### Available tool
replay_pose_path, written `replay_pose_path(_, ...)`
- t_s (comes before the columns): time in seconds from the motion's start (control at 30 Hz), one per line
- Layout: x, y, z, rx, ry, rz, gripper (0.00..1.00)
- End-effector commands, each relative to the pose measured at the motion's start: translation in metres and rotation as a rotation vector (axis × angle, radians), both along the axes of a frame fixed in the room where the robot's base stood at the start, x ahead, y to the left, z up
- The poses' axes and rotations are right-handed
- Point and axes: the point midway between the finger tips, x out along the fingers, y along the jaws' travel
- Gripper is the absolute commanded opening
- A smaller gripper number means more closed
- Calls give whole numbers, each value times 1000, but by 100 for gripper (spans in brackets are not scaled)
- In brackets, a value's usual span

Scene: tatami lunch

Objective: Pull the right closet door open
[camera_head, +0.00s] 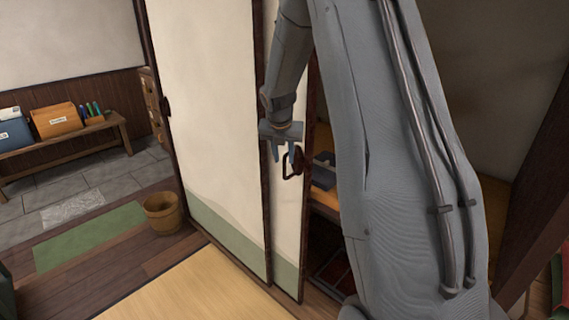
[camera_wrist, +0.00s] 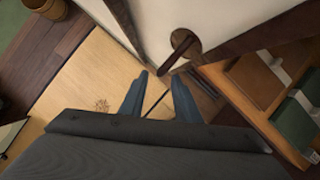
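The right closet door (camera_head: 287,222) is a cream panel with a dark frame and a green lower band. It sits partly behind another sliding panel (camera_head: 215,110), with an opening at its right edge. Its dark handle (camera_head: 293,163) is near that edge; the handle also shows in the wrist view (camera_wrist: 183,42), on a round plate. My gripper (camera_head: 283,156) is beside the handle. In the wrist view my gripper (camera_wrist: 160,76) has its two blue-grey fingers apart with nothing between them, and the handle lies just beyond the tips. I cannot tell whether a finger touches it.
Inside the opening a wooden shelf (camera_wrist: 258,82) holds book-like items, one green (camera_wrist: 299,125). A wooden bucket (camera_head: 163,213) stands left on the floor. A bench (camera_head: 62,142) with boxes is at the far left. The tatami (camera_head: 190,290) before the doors is clear.

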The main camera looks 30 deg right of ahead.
Motion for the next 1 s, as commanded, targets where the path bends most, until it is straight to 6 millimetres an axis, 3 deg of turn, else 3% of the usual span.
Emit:
replay_pose_path(0.33,13,-10,-42,1,2,-1,29)
replay_pose_path(0.73,16,-11,-48,1,-2,-2,29)
replay_pose_path(0.9,16,-11,-48,1,0,-2,2)
replay_pose_path(1.0,16,-11,-48,1,0,-2,0)
